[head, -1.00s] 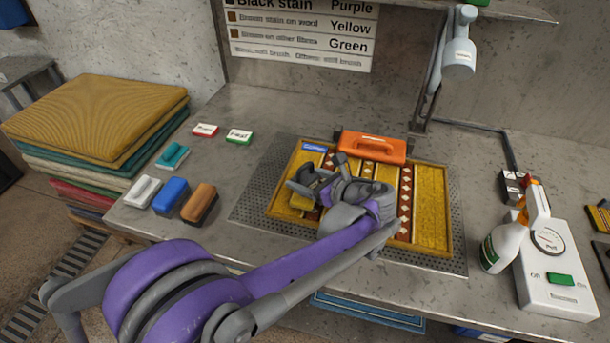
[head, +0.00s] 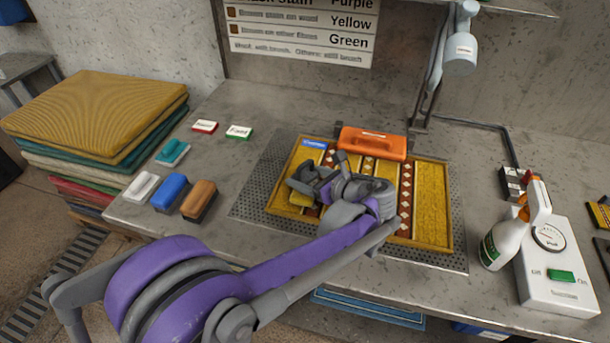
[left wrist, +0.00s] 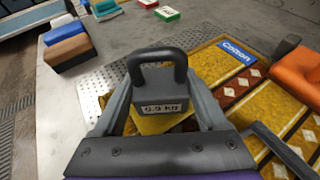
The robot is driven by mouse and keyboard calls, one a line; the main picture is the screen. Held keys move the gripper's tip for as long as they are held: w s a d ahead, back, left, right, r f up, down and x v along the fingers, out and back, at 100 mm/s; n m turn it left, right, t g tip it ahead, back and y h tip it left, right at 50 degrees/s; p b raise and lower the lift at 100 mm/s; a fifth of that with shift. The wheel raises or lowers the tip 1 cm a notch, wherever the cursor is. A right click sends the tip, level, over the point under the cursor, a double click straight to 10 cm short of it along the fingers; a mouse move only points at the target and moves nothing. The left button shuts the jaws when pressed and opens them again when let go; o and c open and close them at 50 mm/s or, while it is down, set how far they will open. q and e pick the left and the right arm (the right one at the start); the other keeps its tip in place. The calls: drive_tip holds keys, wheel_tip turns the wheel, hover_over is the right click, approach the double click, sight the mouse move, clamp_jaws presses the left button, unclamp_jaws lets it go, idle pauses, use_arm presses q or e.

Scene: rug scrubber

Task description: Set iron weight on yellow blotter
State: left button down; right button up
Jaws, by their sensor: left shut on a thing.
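The iron weight (left wrist: 165,92) is a dark grey block with a loop handle and a white label that seems to read 0.9 KG. My left gripper (head: 308,183) is shut on it, with a finger on each side in the left wrist view. A flat yellow piece, apparently the yellow blotter (left wrist: 160,124), shows just under the weight; in the head view a yellow corner (head: 299,200) shows below the gripper. I cannot tell whether the weight touches it. Below lies the yellow and red patterned rug (head: 432,200). My right gripper is not in view.
An orange handled block (head: 372,143) stands at the rug's back edge. Several brushes, such as a blue one (head: 170,191), stand left on the bench. A spray bottle (head: 503,243) and a white switch box (head: 556,275) stand right. A lamp (head: 459,52) hangs above.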

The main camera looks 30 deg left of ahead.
use_arm(q)
drive_tip(key=shift+f+b, duration=0.3)
drive_tip(key=shift+f, duration=0.1)
unclamp_jaws()
drive_tip(key=shift+f, duration=0.1)
drive_tip(key=v, duration=1.1)
drive_tip(key=shift+s, duration=0.1)
drive_tip(key=shift+r+p, duration=2.25)
drive_tip(key=shift+r, duration=0.6)
